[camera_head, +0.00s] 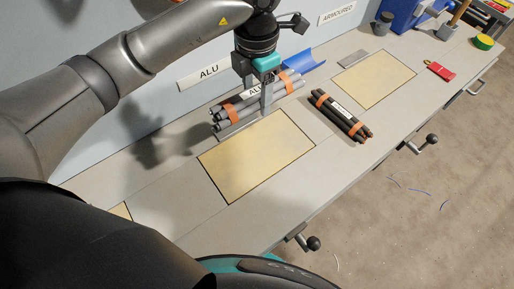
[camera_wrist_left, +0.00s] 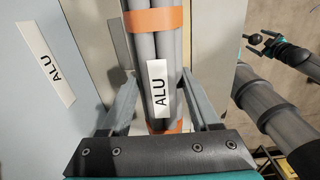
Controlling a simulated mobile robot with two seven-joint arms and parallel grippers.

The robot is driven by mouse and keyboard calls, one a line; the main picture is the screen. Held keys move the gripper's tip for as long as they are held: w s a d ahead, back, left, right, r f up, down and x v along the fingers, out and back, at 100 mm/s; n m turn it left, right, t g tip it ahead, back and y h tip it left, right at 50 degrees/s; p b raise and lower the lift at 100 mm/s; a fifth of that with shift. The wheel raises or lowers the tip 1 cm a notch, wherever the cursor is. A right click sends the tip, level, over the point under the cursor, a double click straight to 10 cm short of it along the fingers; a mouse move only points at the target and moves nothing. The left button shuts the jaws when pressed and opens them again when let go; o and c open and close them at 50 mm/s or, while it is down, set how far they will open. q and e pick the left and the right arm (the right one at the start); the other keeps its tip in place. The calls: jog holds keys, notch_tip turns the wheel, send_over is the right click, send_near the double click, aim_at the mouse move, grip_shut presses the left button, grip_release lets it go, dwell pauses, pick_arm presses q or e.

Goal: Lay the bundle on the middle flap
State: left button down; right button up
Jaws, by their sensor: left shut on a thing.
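My left gripper (camera_head: 266,98) is shut on a bundle of grey cables (camera_head: 238,116) with orange bands and a white ALU label. In the left wrist view the bundle (camera_wrist_left: 177,60) runs lengthwise between the two fingers. In the head view it appears at the far edge of the middle flap (camera_head: 257,160), a yellow panel with a dark outline and nothing lying on it. The bundle seems raised; its exact height is unclear. My right gripper (camera_wrist_left: 258,42) shows small at the upper right of the wrist view, its jaw state unclear.
A dark bundle with orange bands (camera_head: 341,116) lies right of the middle flap. Another yellow flap (camera_head: 378,80) is clear beyond it. A blue trough (camera_head: 303,62), a red item (camera_head: 440,72) and the wall with an ALU sign (camera_head: 205,76) stand around.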

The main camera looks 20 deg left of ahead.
pick_arm(q)
jog(key=b, duration=0.2)
send_over(257, 151)
notch_tip(257, 151, down, 16)
jog(key=shift+r, duration=0.25)
jog(key=shift+f, duration=2.2)
jog(key=shift+f+b, duration=0.1)
jog(key=shift+b, duration=0.25)
jog(key=c, duration=0.6)
grip_release()
jog(key=shift+f, duration=0.15)
jog(key=o, duration=0.5)
jog(key=shift+r, duration=0.25)
notch_tip(257, 151, up, 12)
jog(key=shift+p, duration=1)
